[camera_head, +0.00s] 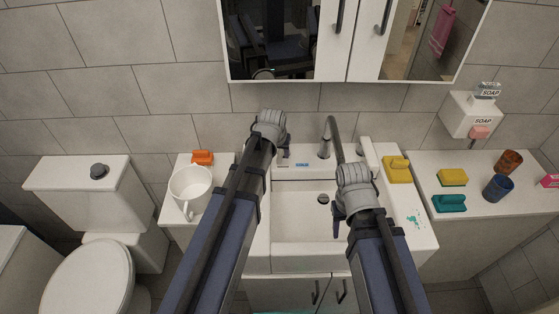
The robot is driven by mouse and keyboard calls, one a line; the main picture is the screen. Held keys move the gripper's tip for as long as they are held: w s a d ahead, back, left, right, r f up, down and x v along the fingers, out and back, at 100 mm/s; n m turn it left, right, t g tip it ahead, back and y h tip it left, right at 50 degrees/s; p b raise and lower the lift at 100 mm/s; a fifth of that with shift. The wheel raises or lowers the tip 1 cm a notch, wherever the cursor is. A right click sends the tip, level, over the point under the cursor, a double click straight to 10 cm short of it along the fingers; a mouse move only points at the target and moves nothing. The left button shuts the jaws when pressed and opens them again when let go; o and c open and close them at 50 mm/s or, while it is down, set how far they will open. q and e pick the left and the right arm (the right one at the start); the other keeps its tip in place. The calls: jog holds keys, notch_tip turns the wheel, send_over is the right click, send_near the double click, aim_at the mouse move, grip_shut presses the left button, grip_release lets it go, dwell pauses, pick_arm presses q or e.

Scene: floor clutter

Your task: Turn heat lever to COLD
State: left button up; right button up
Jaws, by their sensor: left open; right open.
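The white sink (290,258) is in the middle of the head view, with a curved grey faucet (334,135) at its back. A small blue marking (302,164) shows on the back ledge, left of the faucet; I cannot read it. A white upright piece (368,152) stands right of the faucet; I cannot tell whether it is the heat lever. My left gripper (281,152) is open over the back left of the sink, and its wrist hides part of the ledge. My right gripper (340,212) is open over the basin's right side. Both fingertips are mostly hidden.
A white mug (190,190) and an orange item (203,157) stand left of the sink. A mirrored cabinet (350,40) hangs above; a toilet (90,275) is left.

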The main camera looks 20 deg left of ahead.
pick_arm(q)
jog(key=shift+b+x, duration=0.45)
jog(key=shift+x, duration=0.5)
jog(key=shift+r, duration=0.1)
grip_shut()
dwell(0.6)
